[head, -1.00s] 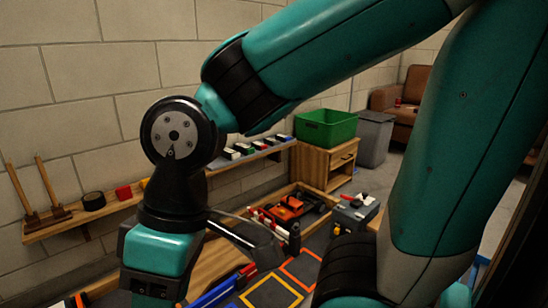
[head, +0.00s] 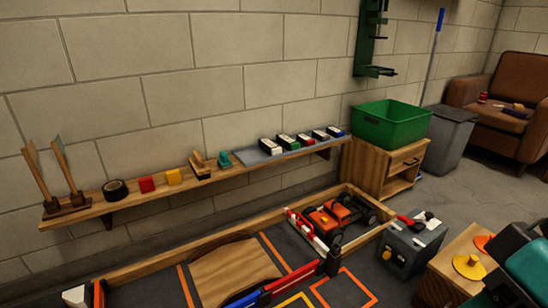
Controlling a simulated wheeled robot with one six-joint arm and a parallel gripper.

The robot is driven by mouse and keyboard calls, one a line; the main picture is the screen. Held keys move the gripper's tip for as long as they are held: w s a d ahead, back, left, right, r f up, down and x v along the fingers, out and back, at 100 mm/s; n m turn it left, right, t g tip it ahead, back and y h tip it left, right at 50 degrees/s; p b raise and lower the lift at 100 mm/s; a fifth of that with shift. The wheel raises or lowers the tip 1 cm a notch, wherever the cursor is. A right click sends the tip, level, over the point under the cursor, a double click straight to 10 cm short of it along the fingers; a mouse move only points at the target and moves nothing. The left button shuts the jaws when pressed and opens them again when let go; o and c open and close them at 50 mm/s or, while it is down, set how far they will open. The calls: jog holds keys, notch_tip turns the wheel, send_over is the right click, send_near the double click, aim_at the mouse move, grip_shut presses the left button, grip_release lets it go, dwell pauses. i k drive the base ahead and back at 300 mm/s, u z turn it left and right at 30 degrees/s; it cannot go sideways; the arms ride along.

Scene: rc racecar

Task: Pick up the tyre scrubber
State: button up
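A wall shelf (head: 112,206) runs along the block wall in the head view. On it, right of the yellow block, lies a small wooden brush-like item (head: 201,166) with a dark underside, which looks like the tyre scrubber. A small teal item (head: 224,158) sits just right of it. At this size I cannot be sure which of the two is the scrubber. Only a teal and black part of my arm shows at the lower right corner, well away from the shelf. My gripper is not in view.
Below is a wood-framed track with an orange car (head: 330,216). A green bin (head: 391,124) stands right.

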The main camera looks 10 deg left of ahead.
aim_at(224, 163)
jog(key=z, duration=0.05)
jog(key=k, duration=0.15)
jog(key=u, duration=0.8)
